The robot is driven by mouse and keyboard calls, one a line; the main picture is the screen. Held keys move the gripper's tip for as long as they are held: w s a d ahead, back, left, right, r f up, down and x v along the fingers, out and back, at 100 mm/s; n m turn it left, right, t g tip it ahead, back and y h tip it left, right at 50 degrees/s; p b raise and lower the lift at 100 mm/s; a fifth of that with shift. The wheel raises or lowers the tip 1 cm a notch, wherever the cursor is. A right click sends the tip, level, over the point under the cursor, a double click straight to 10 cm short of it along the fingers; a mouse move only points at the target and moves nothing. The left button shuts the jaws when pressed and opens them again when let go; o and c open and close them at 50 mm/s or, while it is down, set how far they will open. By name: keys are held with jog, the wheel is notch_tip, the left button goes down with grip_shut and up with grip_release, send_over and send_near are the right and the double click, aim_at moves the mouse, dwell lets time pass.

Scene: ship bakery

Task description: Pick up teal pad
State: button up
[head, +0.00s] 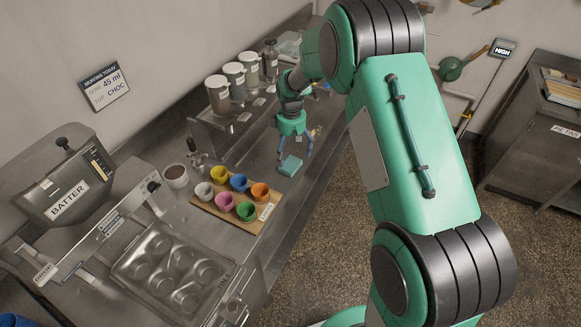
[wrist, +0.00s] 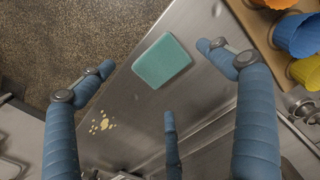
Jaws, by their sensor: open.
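The teal pad (head: 290,165) is a small, flat, roughly square block lying on the steel counter in the head view. In the wrist view the teal pad (wrist: 161,61) lies flat near the counter's edge, with bare steel around it. My gripper (head: 294,150) is just above the pad in the head view, fingers pointing down. In the wrist view my gripper (wrist: 160,70) shows its blue fingers spread wide on both sides, with a third finger below. The pad appears between and beyond the fingertips. Nothing is held. The exact height above the pad is hard to tell.
A wooden board (head: 225,217) with several coloured cups stands left of the pad. A muffin tin (head: 172,268) and batter machine (head: 68,195) are nearer. Lidded jars (head: 235,76) line a raised shelf behind. Pale crumbs (wrist: 102,122) lie on the counter near the pad.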

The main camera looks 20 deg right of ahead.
aim_at(290, 163)
jog(key=shift+f, duration=0.25)
jog(key=shift+w+a+f+b, duration=0.1)
jog(key=shift+f+b, duration=0.3)
jog(key=shift+f, duration=2.15)
jog(key=shift+c, duration=0.3)
jog(key=c, duration=1.2)
